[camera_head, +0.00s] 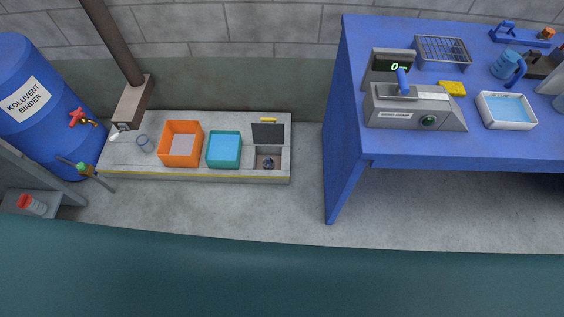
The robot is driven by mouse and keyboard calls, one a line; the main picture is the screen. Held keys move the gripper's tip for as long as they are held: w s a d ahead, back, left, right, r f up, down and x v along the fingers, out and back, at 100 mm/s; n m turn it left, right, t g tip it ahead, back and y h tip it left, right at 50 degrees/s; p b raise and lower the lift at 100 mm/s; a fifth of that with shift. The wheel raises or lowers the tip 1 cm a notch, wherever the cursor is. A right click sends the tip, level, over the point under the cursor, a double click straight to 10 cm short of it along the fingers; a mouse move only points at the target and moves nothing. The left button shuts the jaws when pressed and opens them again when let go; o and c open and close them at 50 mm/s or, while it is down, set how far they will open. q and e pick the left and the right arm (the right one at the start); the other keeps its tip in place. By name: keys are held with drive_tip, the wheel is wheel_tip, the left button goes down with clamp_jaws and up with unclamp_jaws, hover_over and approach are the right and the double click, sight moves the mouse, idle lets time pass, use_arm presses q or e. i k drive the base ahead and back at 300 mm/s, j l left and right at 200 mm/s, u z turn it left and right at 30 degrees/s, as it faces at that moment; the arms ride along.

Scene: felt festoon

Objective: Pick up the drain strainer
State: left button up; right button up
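A small dark round piece (268,163) sits inside an open grey recess (259,152) at the right end of the low concrete ledge. It looks like the drain strainer, but it is too small to be sure. A dark flap (268,132) stands raised behind the recess. Neither of my grippers is in view.
On the ledge (215,175) stand an orange bin (181,127), a teal tray (224,149) and a clear ring-shaped item (145,143). A yellow piece (268,120) lies behind the flap. A blue barrel (40,100) is left, a blue workbench (345,120) right. Floor between is clear.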

sight(268, 163)
drive_tip(key=i+j+z, duration=0.15)
drive_tip(key=z, duration=0.2)
drive_tip(key=i+j+z, duration=0.1)
drive_tip(key=j+z, duration=0.25)
drive_tip(key=i+j+z, duration=0.1)
drive_tip(key=z, duration=0.25)
drive_tip(key=j, duration=0.1)
